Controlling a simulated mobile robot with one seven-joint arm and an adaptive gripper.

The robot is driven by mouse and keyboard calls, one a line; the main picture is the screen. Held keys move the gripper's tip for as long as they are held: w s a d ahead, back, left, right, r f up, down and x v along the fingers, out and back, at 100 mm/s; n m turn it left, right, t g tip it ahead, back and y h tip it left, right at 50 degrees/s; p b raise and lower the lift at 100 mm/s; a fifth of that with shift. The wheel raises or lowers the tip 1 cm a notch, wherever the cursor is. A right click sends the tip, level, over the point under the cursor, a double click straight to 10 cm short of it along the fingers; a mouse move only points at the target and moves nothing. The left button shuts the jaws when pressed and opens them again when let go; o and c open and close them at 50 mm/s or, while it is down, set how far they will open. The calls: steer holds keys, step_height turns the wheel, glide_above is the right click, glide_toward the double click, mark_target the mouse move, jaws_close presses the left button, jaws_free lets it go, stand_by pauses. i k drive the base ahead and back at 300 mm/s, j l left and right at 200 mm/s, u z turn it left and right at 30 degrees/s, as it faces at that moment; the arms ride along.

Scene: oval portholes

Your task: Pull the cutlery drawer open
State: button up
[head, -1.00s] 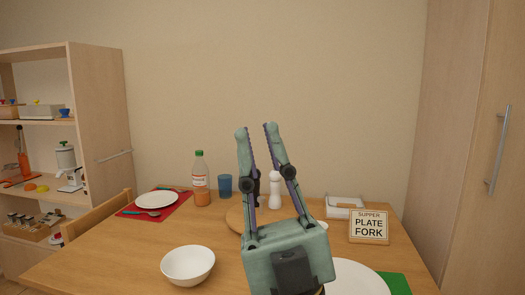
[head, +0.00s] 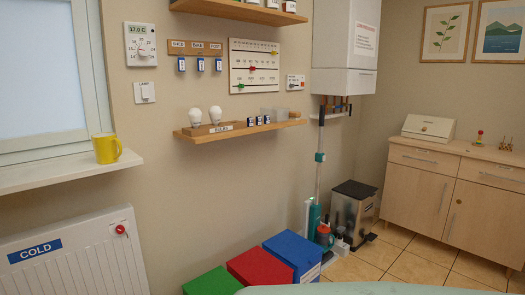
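A light wooden sideboard (head: 452,188) stands at the right, against the far wall. Its left drawer (head: 422,160) and right drawer (head: 500,178) sit side by side below the top, each with a grey bar handle. Both look shut. I see no readable label telling which is the cutlery drawer. The right drawer runs to the picture's edge.
A black-topped bin (head: 353,210) and a green upright cleaner (head: 316,215) stand left of the sideboard. Blue (head: 292,254), red (head: 260,268) and green (head: 212,282) boxes line the wall. Tiled floor (head: 410,268) before the sideboard looks clear. A radiator (head: 80,258) is at left.

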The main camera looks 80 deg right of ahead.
mark_target(504, 170)
steer(key=z, duration=3.85)
steer(key=i+l, duration=0.2)
steer(key=i, duration=0.5)
steer(key=i+l, duration=0.2)
steer(key=i, duration=0.5)
steer(key=i+l+z, duration=0.1)
steer(key=i, duration=0.6)
steer(key=i+l, duration=0.25)
steer(key=i, duration=0.45)
steer(key=i+l, duration=0.15)
steer(key=i, duration=0.55)
steer(key=l+z, duration=0.05)
